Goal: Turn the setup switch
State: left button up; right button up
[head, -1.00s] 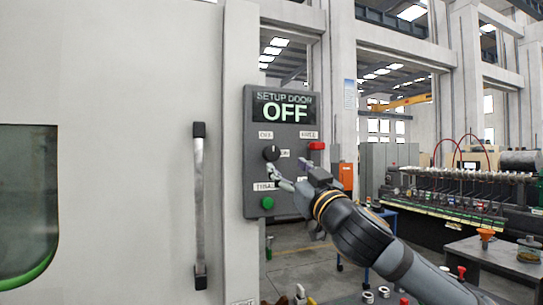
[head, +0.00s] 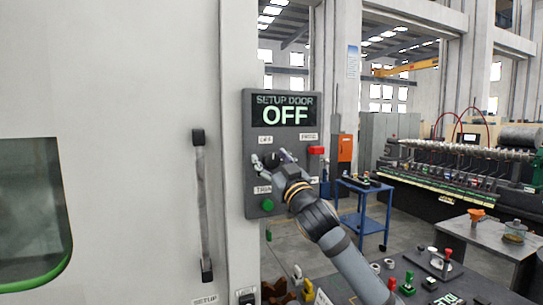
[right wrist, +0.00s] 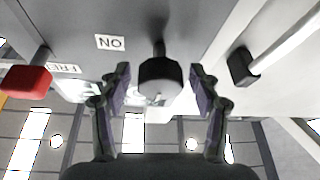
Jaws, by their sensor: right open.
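A grey control panel (head: 252,120) stands beside the white door, and its display (head: 285,110) reads "SETUP DOOR OFF". In the right wrist view the knob (right wrist: 160,80) sits between the two spread fingers of my right gripper (right wrist: 160,70), with a gap on each side. My left gripper is not in view.
A red control (head: 316,150) is on the panel's right edge, and a green button (head: 267,205) is low on it. A long vertical door handle (head: 202,205) is left of the panel. A blue cart (head: 362,205) stands behind at the right.

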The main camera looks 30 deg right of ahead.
jog(key=c, duration=1.2)
jog(key=shift+f+m+h+b, duration=0.15)
jog(key=shift+m+h+b, duration=0.5)
jog(key=shift+m+b, duration=0.5)
jog(key=shift+f+m+h+b, duration=0.1)
jog(key=shift+m+h+b, duration=0.6)
jog(key=shift+m, duration=0.75)
jog(key=m+g+h+b, duration=0.1)
jog(key=m, duration=0.2)
jog(key=m+g+h+b, duration=0.1)
jog(key=m+h+b, duration=0.1)
jog(key=m, duration=0.1)
jog(key=shift+r+m, duration=0.1)
jog(key=shift+m, duration=0.2)
jog(key=m+g+h+b, duration=0.1)
jog(key=m, duration=0.2)
jog(key=m+g+h+b, duration=0.1)
jog(key=m, duration=0.2)
jog(key=m+g, duration=0.1)
jog(key=m, duration=0.1)
jog(key=shift+d+r+m+g+b, duration=0.1)
jog(key=shift+m+g+b, duration=0.2)
jog(key=shift+m+b, duration=0.1)
jog(key=shift+m+g, duration=0.6)
jog(key=shift+m, duration=0.9)
jog(key=shift+s, duration=0.1)
